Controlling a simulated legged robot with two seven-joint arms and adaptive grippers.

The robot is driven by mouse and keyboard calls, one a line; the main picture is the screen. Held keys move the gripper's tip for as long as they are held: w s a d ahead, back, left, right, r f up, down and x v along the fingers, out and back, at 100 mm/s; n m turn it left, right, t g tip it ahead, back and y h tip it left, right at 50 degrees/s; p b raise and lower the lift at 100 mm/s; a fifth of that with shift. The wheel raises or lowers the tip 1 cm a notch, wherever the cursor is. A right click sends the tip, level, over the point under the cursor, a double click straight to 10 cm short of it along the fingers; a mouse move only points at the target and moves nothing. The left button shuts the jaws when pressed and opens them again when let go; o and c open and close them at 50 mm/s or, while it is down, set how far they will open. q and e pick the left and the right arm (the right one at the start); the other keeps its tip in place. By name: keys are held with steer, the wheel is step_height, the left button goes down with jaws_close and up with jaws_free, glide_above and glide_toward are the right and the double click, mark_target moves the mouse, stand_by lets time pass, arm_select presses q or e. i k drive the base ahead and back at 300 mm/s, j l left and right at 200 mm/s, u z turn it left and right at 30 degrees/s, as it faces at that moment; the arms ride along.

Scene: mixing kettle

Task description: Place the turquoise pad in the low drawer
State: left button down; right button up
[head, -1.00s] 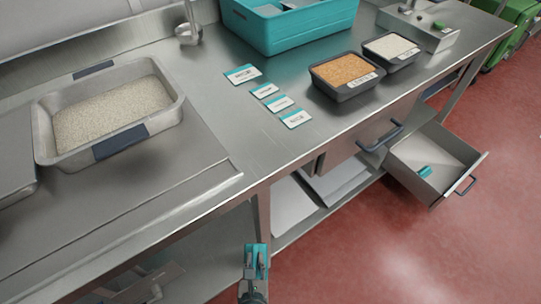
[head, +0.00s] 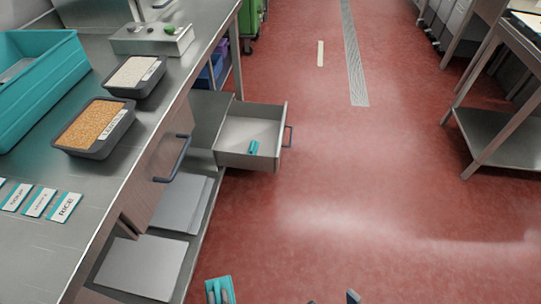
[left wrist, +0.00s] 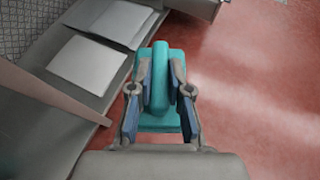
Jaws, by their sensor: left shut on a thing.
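The turquoise pad (left wrist: 160,120) has a flat base and an upright grip. My left gripper (left wrist: 160,88) is shut on that grip, one finger on each side. In the head view the pad (head: 226,286) and my left gripper (head: 218,294) show at the bottom edge, over the floor right of the bench. The low drawer (head: 246,160) is pulled out under the bench, ahead of the gripper and apart from it. A small turquoise thing (head: 253,147) lies in it. Two fingertips of my right gripper (head: 333,299) show at the bottom edge, spread apart.
A closed drawer front with a dark handle (head: 172,160) is above the lower shelf (head: 140,268). On the bench are a turquoise bin (head: 40,85), two dark trays of grain and several labels. Red floor (head: 380,190) right of the drawer is clear.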

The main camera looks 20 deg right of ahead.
mark_target(242, 133)
steer(key=i+l+z, duration=0.15)
steer(key=i+z, duration=0.15)
steer(key=i, duration=0.5)
steer(key=i+z, duration=0.3)
steer(key=i, duration=0.5)
steer(key=i+j, duration=0.1)
steer(key=i, duration=1.25)
